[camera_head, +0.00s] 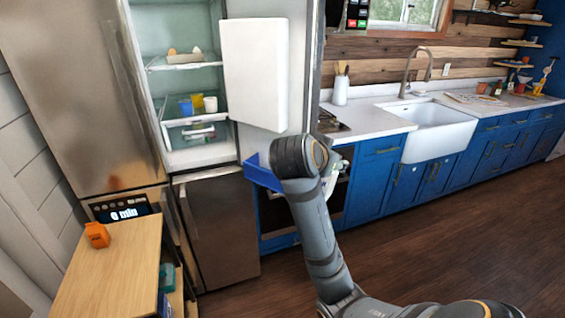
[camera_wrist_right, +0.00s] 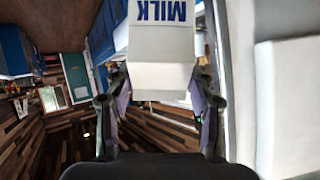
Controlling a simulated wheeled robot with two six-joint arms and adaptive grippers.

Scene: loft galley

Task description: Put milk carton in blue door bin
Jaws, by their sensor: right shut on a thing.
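The milk carton (camera_wrist_right: 160,50) is white with blue "MILK" lettering, upside down in the right wrist view. My right gripper (camera_wrist_right: 160,88) is shut on it, with a finger on each side. In the head view my right wrist hides most of the gripper, and I cannot make out the carton there. The blue door bin (camera_head: 262,174) is low on the open fridge door, just left of my right wrist and partly hidden by it. I cannot see into the bin. My left gripper is not in view.
A large white bin (camera_head: 254,75) is on the fridge door above the blue one. The open fridge shelves hold cups (camera_head: 197,102) and eggs. Blue cabinets (camera_head: 375,185) line the right; the floor is clear.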

